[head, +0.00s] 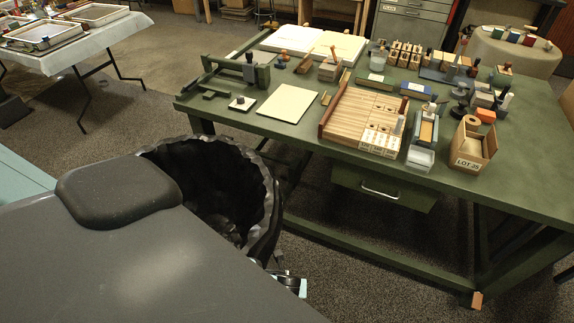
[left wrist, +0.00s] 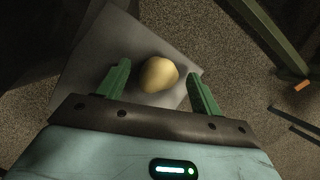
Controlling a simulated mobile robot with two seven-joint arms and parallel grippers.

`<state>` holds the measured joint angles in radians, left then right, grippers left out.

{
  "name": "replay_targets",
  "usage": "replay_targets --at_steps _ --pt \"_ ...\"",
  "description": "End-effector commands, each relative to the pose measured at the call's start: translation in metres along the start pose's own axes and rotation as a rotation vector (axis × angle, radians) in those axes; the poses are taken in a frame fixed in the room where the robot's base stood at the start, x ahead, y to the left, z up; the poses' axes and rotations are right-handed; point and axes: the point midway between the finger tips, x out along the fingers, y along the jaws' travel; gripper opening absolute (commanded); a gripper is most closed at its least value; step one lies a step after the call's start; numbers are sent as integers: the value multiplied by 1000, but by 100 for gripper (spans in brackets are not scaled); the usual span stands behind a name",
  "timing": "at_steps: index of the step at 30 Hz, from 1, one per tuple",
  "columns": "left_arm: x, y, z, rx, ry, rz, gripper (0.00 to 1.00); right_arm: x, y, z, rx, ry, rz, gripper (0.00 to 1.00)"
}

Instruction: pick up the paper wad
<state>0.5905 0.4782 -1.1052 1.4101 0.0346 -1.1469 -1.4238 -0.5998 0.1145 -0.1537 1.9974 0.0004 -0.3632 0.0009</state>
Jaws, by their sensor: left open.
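The paper wad (left wrist: 158,74) is a pale yellowish, rounded lump in the left wrist view. It lies on a flat grey sheet or panel (left wrist: 92,58). My left gripper (left wrist: 160,80) is open, with one green finger on each side of the wad in the picture. Gaps show between the wad and both fingers, and I cannot tell how far beyond the fingertips it lies. I do not make out the wad in the head view. My right gripper is in neither view.
A bin with a black liner (head: 164,160) stands before the green worktable (head: 230,118), which is crowded with blocks and boxes. An orange piece (left wrist: 302,86) lies right of the grey panel on speckled carpet (left wrist: 222,62). Another table (head: 112,42) stands far left.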

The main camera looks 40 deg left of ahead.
Motion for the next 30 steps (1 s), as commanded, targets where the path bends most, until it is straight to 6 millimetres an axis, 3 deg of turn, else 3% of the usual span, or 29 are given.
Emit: replay_targets --at_steps 9,20,30 --pt "6 0 1 -1 -2 -1 66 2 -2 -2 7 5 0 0" --pt "6 0 1 -1 -1 -1 20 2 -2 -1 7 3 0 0" --pt "-2 -1 4 -1 -2 -3 18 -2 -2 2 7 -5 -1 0"
